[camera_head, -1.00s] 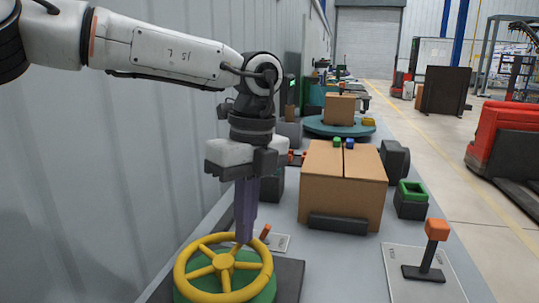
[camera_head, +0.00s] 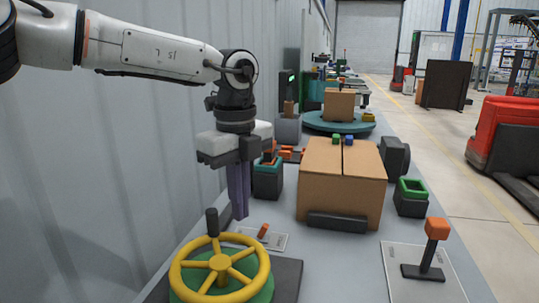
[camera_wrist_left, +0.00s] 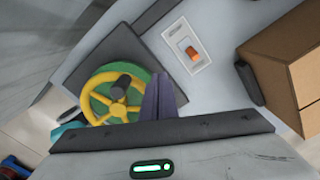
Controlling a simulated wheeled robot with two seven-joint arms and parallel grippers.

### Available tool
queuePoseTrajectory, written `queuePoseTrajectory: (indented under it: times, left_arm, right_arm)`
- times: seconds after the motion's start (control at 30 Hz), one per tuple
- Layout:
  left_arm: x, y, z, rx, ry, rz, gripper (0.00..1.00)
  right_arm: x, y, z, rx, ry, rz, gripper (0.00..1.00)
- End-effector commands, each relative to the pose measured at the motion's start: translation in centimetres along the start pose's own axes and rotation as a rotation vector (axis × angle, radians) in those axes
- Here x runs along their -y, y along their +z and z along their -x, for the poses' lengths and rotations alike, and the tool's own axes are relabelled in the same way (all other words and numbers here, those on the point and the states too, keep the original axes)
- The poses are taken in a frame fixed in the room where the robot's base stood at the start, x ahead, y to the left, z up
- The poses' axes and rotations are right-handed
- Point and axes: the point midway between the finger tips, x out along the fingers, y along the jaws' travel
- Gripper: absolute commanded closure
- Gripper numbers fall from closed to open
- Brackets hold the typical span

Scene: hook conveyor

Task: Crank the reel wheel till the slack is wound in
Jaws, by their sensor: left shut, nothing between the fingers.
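The reel wheel (camera_head: 219,276) is a yellow spoked ring on a green drum, at the bottom of the head view. A dark upright crank handle (camera_head: 212,222) stands at its far rim. The wheel also shows in the left wrist view (camera_wrist_left: 105,108), with the dark handle (camera_wrist_left: 122,85) pointing toward the camera. My left gripper (camera_head: 239,216) points down, shut and empty, above and beyond the wheel, to the right of the handle and apart from it. Its purple fingers show in the left wrist view (camera_wrist_left: 163,97) beside the wheel. My right gripper is out of view. I cannot make out any slack line.
A small plate with an orange lever (camera_head: 263,231) lies just beyond the wheel. A cardboard box (camera_head: 340,190) sits to the right behind a dark stop. An orange-topped lever (camera_head: 436,230) stands at the right. The grey wall is close on the left.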

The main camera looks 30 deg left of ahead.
Motion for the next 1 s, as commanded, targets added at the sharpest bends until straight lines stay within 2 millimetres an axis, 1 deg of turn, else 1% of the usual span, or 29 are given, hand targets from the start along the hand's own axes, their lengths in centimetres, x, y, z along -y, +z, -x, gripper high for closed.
queuePoseTrajectory:
  times: [0.13,0.2,0.53,0.73,0.83,1.0]
  left_arm:
    - [-0.2,0.0,-0.1,-0.001,0.003,0.0,1.0]
    - [-0.7,0.0,-0.2,0.0,0.002,-0.001,1.0]
    - [-4.9,0.5,-0.2,-0.002,0.002,-0.002,1.0]
    - [-7.2,0.8,-0.1,-0.002,0.003,-0.001,1.0]
    - [-7.7,0.8,0.0,-0.002,0.005,-0.002,1.0]
    - [-7.8,0.9,0.1,-0.001,0.007,-0.002,1.0]
  right_arm:
    - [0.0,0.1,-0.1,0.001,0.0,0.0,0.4]
    - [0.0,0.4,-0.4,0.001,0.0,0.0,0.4]
    - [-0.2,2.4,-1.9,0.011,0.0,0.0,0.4]
    - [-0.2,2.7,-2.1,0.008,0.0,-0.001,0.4]
    - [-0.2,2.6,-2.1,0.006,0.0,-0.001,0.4]
    - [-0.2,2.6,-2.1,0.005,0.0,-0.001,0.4]
